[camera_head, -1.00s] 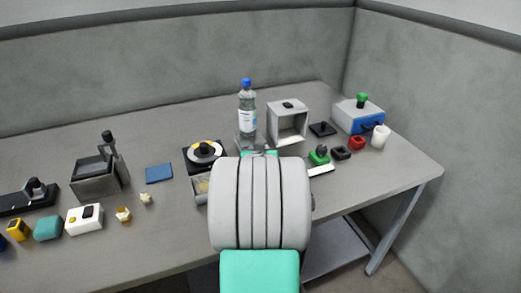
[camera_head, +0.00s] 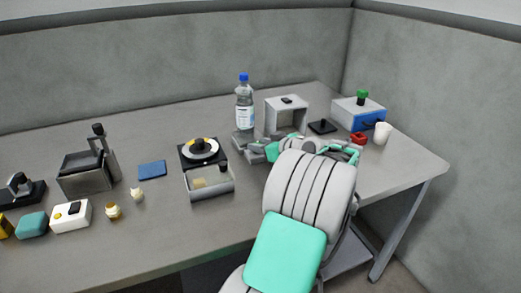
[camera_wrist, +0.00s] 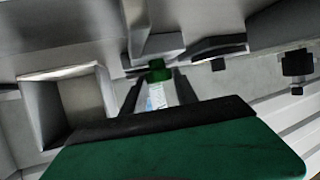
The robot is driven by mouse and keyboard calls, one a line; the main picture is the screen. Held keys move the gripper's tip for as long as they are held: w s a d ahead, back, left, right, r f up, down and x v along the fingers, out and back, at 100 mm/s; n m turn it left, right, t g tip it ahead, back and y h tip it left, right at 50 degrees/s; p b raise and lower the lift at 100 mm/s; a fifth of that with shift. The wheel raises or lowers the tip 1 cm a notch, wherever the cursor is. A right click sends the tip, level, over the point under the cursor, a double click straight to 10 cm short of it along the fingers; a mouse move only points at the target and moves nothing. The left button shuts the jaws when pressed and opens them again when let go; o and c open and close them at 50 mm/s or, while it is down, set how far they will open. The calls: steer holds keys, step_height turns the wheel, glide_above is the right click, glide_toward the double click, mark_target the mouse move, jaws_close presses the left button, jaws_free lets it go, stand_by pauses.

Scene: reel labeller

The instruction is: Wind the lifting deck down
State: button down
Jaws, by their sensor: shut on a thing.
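My gripper (camera_wrist: 157,84) is shut on a small green knob (camera_wrist: 158,70), which shows between its two dark fingers in the wrist view. In the head view my arm covers the gripper and the knob. A clear bottle (camera_head: 245,115) with a blue cap stands upright on a low grey platform (camera_head: 242,142), seemingly the lifting deck, left of my wrist. My wrist hides part of the area around it, so I cannot tell how the knob joins the deck.
Behind my wrist is a grey open-fronted box (camera_head: 287,101). At right are a blue-fronted box (camera_head: 361,115) with a green knob, a red block (camera_head: 358,138) and a white cup (camera_head: 382,133). A grey tray (camera_head: 211,190) lies left of my arm. The table's front middle is bare.

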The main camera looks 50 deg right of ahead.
steer(key=shift+s+d+r+n+y+p, duration=0.1)
steer(key=shift+d+n+y+p, duration=0.1)
steer(key=shift+n+y+p, duration=0.65)
steer(key=n+y+p, duration=0.1)
steer(key=p, duration=0.1)
steer(key=y+p, duration=0.1)
steer(key=p, duration=0.2)
steer(key=shift+r+n, duration=0.3)
steer(key=shift+n, duration=0.05)
steer(key=n+y+p, duration=0.1)
steer(key=p, duration=0.3)
steer(key=shift+d+y+p, duration=0.1)
steer(key=shift+y+p, duration=0.25)
steer(key=shift+p, duration=0.05)
steer(key=shift+f+n+y+p, duration=0.4)
steer(key=shift+n+p, duration=0.1)
steer(key=shift+p, duration=1.1)
steer(key=c, duration=0.9)
jaws_free()
steer(key=shift+c, duration=0.2)
steer(key=shift+r, duration=0.1)
